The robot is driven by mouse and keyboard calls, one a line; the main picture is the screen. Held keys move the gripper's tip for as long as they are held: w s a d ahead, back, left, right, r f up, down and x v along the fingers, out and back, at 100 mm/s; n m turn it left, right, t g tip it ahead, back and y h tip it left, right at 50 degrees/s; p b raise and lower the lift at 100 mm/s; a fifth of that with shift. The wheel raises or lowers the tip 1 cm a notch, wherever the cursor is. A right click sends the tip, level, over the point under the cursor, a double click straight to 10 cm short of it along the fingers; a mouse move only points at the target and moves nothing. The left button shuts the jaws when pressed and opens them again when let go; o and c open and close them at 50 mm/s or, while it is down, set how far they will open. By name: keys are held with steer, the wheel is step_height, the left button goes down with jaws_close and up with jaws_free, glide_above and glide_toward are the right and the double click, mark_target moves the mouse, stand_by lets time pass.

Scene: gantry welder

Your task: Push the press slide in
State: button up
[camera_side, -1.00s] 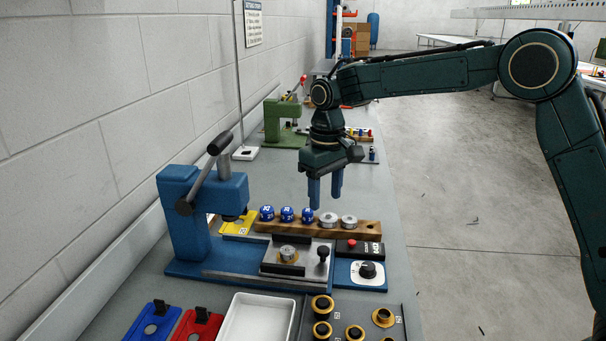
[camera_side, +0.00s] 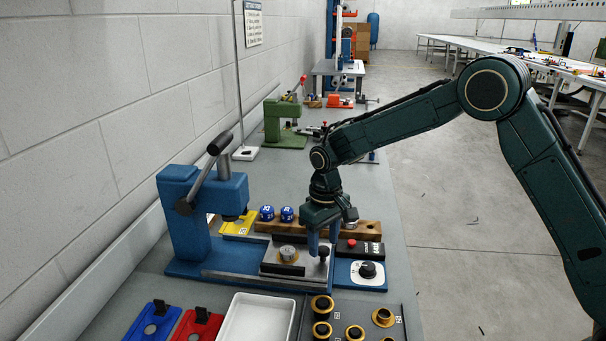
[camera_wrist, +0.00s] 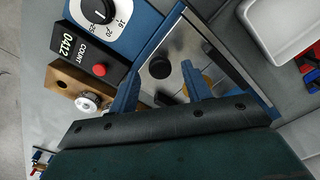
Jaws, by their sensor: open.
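The blue press (camera_side: 190,215) stands at the left of the bench with its lever raised. Its metal slide (camera_side: 276,267) is drawn out to the right of the press column, with a round metal part (camera_side: 288,253) between two dark rails. A black knob (camera_side: 323,253) stands at the slide's right end; it also shows in the wrist view (camera_wrist: 160,67). My gripper (camera_side: 322,240) is open and points down just above and behind the knob.
A wooden block (camera_side: 366,229) with blue-capped and metal parts lies behind the slide. A counter box with a red button (camera_side: 351,243) and a dial panel (camera_side: 366,271) sit to the right. A white tray (camera_side: 256,318) and black-and-gold parts (camera_side: 322,306) are in front.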

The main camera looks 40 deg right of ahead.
mark_target(285, 249)
steer(key=shift+f, duration=0.6)
jaws_close()
steer(key=shift+w+a+r, duration=0.1)
steer(key=shift+w+a, duration=3.05)
steer(key=shift+w, duration=0.15)
jaws_free()
steer(key=shift+s, duration=0.1)
step_height(285, 249, up, 14)
